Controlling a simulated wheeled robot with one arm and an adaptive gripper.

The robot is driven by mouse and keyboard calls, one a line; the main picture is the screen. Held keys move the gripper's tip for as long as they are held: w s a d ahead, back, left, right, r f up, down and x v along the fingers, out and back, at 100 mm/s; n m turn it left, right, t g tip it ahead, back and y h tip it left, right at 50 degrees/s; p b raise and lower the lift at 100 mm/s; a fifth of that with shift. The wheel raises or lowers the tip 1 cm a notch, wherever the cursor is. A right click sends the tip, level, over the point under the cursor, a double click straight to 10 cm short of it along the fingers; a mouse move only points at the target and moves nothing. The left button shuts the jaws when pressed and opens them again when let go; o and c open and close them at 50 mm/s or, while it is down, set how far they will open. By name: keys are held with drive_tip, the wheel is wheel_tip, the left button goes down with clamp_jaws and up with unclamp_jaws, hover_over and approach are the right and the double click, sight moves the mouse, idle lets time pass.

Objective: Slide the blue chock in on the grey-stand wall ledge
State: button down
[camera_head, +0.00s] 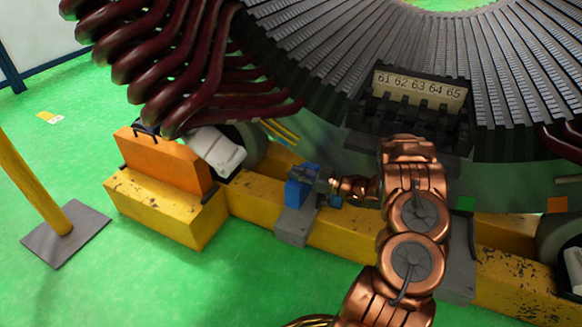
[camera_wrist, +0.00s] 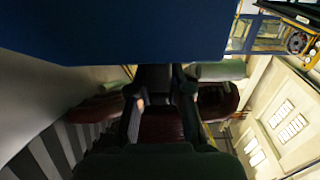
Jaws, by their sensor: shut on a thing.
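The blue chock (camera_head: 298,190) is at the grey stand (camera_head: 293,228) on the yellow beam, low beside the big ring. In the head view it appears just above the stand's top; I cannot tell whether it touches the stand or the ledge. My gripper (camera_head: 323,182) reaches in from the right and is shut on the chock. In the wrist view the chock (camera_wrist: 130,30) fills the top as a large blue face, beyond the dark fingers of my gripper (camera_wrist: 160,100). The ledge itself is hidden or too small to make out.
The slotted stator ring (camera_head: 330,45) rises behind, with dark red coils (camera_head: 150,50) at left. A yellow post (camera_head: 35,180) stands far left. Green floor (camera_head: 200,285) in front is clear.

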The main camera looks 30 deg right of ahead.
sight(305, 193)
drive_tip(key=shift+f+b, duration=1.75)
drive_tip(key=shift+f, duration=2.3)
drive_tip(key=shift+s+d, duration=0.1)
drive_tip(key=shift+d, duration=0.05)
drive_tip(key=shift+f+b, duration=0.35)
drive_tip(key=shift+d, duration=0.1)
